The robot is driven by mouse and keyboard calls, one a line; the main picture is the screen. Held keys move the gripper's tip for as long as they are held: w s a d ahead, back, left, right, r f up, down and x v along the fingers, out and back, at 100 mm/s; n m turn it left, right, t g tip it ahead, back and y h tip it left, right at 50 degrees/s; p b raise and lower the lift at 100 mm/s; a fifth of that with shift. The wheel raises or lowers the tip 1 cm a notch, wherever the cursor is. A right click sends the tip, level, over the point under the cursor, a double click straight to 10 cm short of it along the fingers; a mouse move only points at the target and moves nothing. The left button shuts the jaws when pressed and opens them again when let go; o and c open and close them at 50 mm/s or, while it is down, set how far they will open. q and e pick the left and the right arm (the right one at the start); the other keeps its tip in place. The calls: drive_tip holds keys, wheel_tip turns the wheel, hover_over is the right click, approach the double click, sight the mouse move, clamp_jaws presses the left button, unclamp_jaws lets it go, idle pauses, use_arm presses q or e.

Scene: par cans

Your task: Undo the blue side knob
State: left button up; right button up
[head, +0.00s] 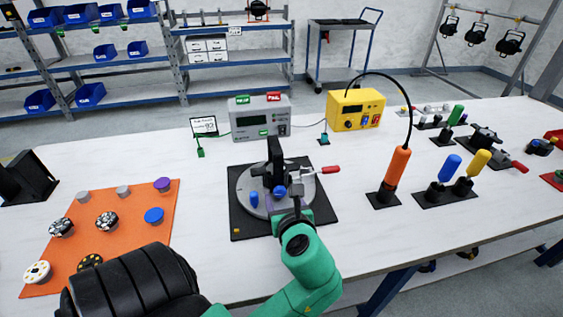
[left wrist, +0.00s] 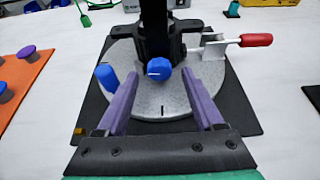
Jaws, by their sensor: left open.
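A black fixture (head: 274,155) stands upright on a round grey turntable (head: 244,199), which sits on a black base plate. A blue knob with a white line (left wrist: 159,69) is on the fixture's near side; it also shows in the head view (head: 280,191). My left gripper (left wrist: 160,86) is open with its two purple fingers pointing at the fixture. In the left wrist view the knob appears between and just beyond the fingertips, with no visible contact. A separate blue peg (left wrist: 106,76) stands on the turntable left of the fingers. My right gripper is not in view.
A red-tipped lever (left wrist: 255,40) sticks out to the fixture's right. An orange-handled tool (head: 397,165) with a black cable stands further right. An orange mat (head: 133,205) with several knobs and discs lies left. Two boxes, grey (head: 261,108) and yellow (head: 372,95), stand behind.

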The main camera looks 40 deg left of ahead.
use_arm(q)
drive_tip(key=shift+w+a+f, duration=0.2)
drive_tip(key=shift+w+a, duration=0.05)
drive_tip(key=shift+a, duration=0.05)
drive_tip(key=shift+a+r, duration=0.1)
drive_tip(key=shift+a, duration=0.05)
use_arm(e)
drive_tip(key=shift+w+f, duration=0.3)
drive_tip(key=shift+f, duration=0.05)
use_arm(q)
clamp_jaws()
drive_tip(key=shift+r+p, duration=0.1)
drive_tip(key=shift+p, duration=0.3)
drive_tip(key=shift+s+r+n+t+h+p, duration=0.1)
drive_tip(key=shift+n+t+h+p, duration=0.2)
drive_tip(key=shift+n+t+p, duration=0.45)
drive_tip(key=shift+n+p, duration=0.35)
drive_tip(key=shift+n, duration=0.1)
drive_tip(key=shift+f+n+t+h, duration=0.3)
drive_tip(key=shift+n+t+h, duration=0.1)
drive_tip(key=shift+n+t, duration=0.25)
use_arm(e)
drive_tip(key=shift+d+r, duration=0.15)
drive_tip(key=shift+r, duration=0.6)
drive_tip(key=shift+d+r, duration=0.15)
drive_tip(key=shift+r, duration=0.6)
